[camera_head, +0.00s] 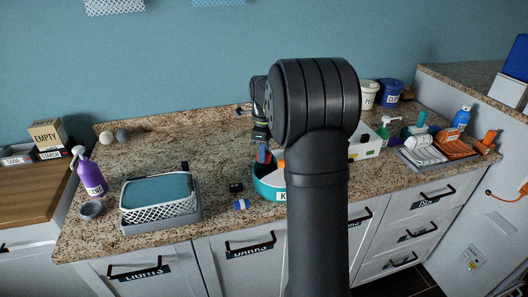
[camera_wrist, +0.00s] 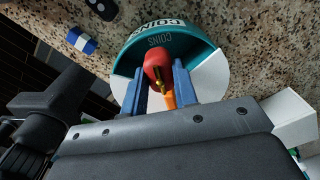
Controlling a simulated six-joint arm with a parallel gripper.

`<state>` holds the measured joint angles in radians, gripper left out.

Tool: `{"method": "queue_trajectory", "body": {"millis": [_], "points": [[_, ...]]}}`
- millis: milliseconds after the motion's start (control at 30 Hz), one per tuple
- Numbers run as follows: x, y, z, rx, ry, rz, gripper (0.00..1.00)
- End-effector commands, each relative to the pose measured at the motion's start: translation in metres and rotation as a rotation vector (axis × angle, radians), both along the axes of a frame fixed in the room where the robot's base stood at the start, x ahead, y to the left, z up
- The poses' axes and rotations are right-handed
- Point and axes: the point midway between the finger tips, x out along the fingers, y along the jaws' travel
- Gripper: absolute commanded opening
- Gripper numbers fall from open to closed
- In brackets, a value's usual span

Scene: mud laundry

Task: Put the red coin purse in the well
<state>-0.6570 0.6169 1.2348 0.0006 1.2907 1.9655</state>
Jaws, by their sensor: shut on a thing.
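The red coin purse (camera_wrist: 155,64), with a gold-coloured clasp, is between the two blue fingertips of my gripper (camera_wrist: 158,78) in the wrist view. My gripper is shut on it. Behind the purse is a teal round-walled container (camera_wrist: 203,47) with a COINS label and pale parts to either side. In the head view the teal container (camera_head: 267,184) stands on the counter, partly hidden by my arm. My gripper (camera_head: 263,153) is at its left part there. I cannot tell whether the purse is above the rim or inside, or which part is the well.
A small blue-and-white item (camera_head: 241,204) and a small black item (camera_head: 236,187) lie left of the container. A lattice basket with teal cloth (camera_head: 158,190) stands farther left. A white box (camera_head: 365,146) is to the right. The counter behind the basket is mostly clear.

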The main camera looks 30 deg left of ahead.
Motion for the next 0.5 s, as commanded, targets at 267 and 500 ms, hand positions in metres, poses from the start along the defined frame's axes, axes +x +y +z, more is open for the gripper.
{"method": "queue_trajectory", "body": {"millis": [267, 500], "points": [[0.0001, -0.0001, -0.0031, 0.0, -0.001, 0.0, 0.04], [-0.0001, -0.0002, -0.0103, 0.0, 0.001, 0.0, 0.04]]}}
